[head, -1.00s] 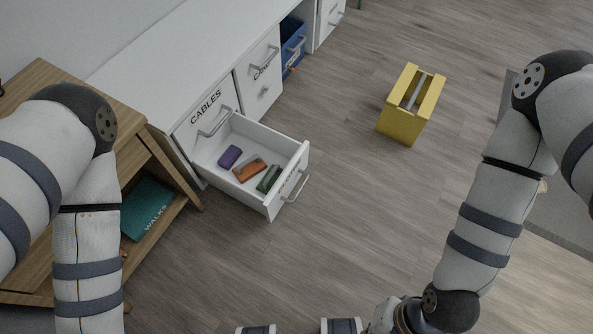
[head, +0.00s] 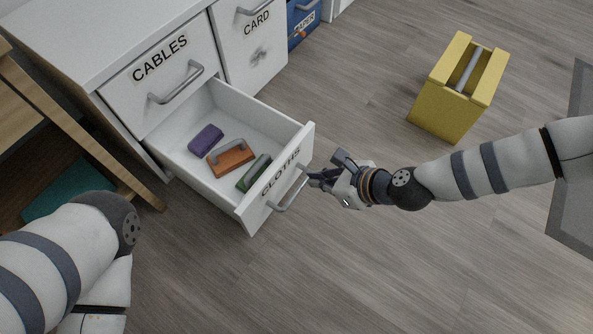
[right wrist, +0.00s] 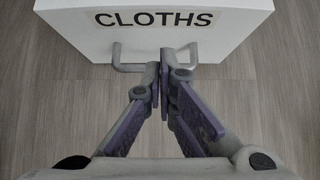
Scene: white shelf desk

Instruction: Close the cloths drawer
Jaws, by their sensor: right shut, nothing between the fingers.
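The white cloths drawer (head: 280,173), below the CABLES drawer, stands pulled out. Its front with the CLOTHS label also shows in the right wrist view (right wrist: 235,20). A grey bar handle (head: 291,196) is on that front. Inside lie a purple block (head: 206,139), an orange-brown piece (head: 231,158) and a green piece (head: 254,173). My right gripper (head: 312,180) is shut and empty, pointing at the drawer front. In the right wrist view its fingertips (right wrist: 164,62) overlap the handle; I cannot tell whether they touch. My left gripper is out of view.
The CABLES drawer (head: 158,72) and CARD door (head: 252,50) look shut. A blue bin (head: 303,22) sits farther along. A yellow carrier (head: 452,97) stands on the floor at right. A wooden shelf (head: 88,150) is at left. Floor before the drawer is clear.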

